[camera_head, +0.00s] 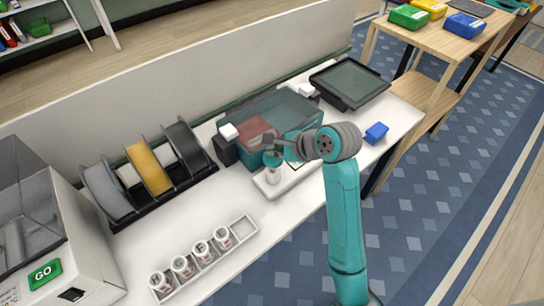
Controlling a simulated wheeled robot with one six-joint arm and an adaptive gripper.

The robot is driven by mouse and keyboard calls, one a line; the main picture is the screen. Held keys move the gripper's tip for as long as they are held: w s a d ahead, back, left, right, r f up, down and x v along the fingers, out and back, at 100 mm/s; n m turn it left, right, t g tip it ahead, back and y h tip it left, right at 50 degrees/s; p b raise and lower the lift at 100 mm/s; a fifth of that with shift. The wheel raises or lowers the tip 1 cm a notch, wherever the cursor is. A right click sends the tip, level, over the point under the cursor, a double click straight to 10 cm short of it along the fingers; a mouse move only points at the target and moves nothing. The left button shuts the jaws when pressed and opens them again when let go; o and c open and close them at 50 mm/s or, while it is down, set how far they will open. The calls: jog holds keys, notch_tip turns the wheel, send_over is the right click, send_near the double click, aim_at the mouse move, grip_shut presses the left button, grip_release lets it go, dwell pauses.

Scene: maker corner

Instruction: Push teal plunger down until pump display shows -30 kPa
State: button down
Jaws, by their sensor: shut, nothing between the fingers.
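A small teal cap, which looks like the teal plunger (272,159), sits on top of a short white cylinder (271,176). The cylinder stands on a white base or tray (270,192) near the front of the bench. My gripper (268,145) is shut and empty, just above the teal cap. I cannot tell whether it touches the cap. My arm and wrist hide part of the area to the right. No pressure reading is legible. A dark-framed screen (352,79) at the back right shows no readable digits.
A teal box with a clear reddish cover (290,107) stands behind my gripper. Spools (150,167) stand left, and a rack of labelled cups (207,262) lies in front. A blue block (376,131) is at right. Bare white bench (150,235) shows between spools and rack.

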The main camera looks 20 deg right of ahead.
jog(key=shift+f, duration=1.25)
dwell(1.0)
jog(key=shift+r, duration=1.35)
jog(key=shift+r, duration=0.1)
jog(key=shift+r, duration=2.95)
dwell(1.3)
